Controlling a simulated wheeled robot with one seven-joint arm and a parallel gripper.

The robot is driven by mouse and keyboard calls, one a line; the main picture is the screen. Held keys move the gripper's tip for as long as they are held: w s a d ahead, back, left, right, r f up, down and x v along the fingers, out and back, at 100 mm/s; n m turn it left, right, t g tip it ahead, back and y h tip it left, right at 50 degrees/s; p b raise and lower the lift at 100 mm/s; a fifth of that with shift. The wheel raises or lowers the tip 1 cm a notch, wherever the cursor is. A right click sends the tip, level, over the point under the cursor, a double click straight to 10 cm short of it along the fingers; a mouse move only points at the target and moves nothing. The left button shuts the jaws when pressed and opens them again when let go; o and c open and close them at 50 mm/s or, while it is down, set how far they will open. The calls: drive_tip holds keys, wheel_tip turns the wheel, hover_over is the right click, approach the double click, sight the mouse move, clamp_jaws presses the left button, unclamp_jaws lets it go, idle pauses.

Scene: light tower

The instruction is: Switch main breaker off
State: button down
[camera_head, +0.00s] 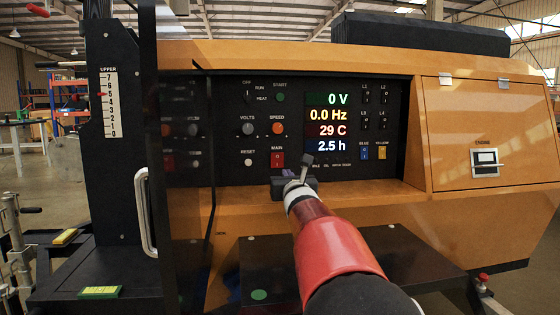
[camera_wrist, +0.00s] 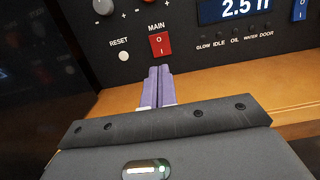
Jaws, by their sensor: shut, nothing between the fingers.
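The main breaker is a red rocker switch (camera_head: 277,159) marked O above and I below, under the label MAIN on the black control panel. It also shows in the wrist view (camera_wrist: 160,45), just above my fingertips. My gripper (camera_wrist: 158,72) is shut, its two pale purple fingers side by side with nothing between them. The fingertips point at the panel just below the switch. I cannot tell whether they touch it. In the head view my gripper (camera_head: 290,174) partly hides the area under the switch.
A white RESET button (camera_wrist: 124,56) sits left of the switch. The display (camera_head: 329,123) reads 0 V and 0.0 Hz. Blue (camera_head: 365,153) and yellow (camera_head: 382,153) switches are to the right. An orange ledge (camera_head: 380,190) runs below the panel. An open dark door (camera_head: 185,130) stands left.

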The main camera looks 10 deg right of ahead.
sight(278, 156)
idle(0.3)
drive_tip(key=w+p, duration=0.2)
drive_tip(key=w, duration=0.2)
drive_tip(key=w+r+p, duration=0.1)
drive_tip(key=w+p, duration=0.1)
drive_tip(key=w, duration=0.3)
drive_tip(key=w+p, duration=0.2)
drive_tip(key=w, duration=0.2)
drive_tip(key=shift+w+r+p, duration=0.35)
drive_tip(key=shift+w+r, duration=0.05)
